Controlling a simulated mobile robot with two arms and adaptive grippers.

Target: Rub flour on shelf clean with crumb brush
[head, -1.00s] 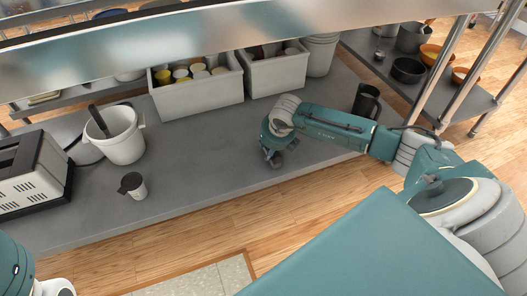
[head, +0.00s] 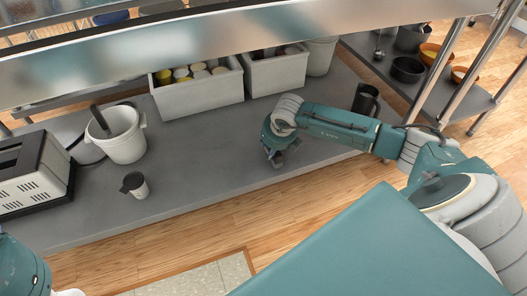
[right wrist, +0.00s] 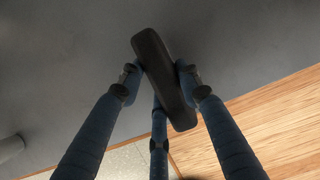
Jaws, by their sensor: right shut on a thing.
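The grey shelf (head: 215,165) spans the head view below a steel upper shelf. My right gripper (head: 276,160) is low over the shelf's front half, right of the middle. In the right wrist view, its blue fingers (right wrist: 160,85) are shut on a dark oblong thing, likely the crumb brush (right wrist: 163,75), seen from its smooth black side. Its bristles are hidden, and I cannot tell whether it touches the shelf. I can make out no flour on the shelf in either view. Only part of my left arm shows at the lower left; its gripper is out of view.
A white bucket (head: 122,143), a dark-and-white cup (head: 136,186) and a toaster (head: 32,180) stand to the left. Two white bins (head: 200,98) (head: 278,76) and a tub (head: 319,58) line the back. A black pitcher (head: 365,98) stands right. The shelf's middle is clear.

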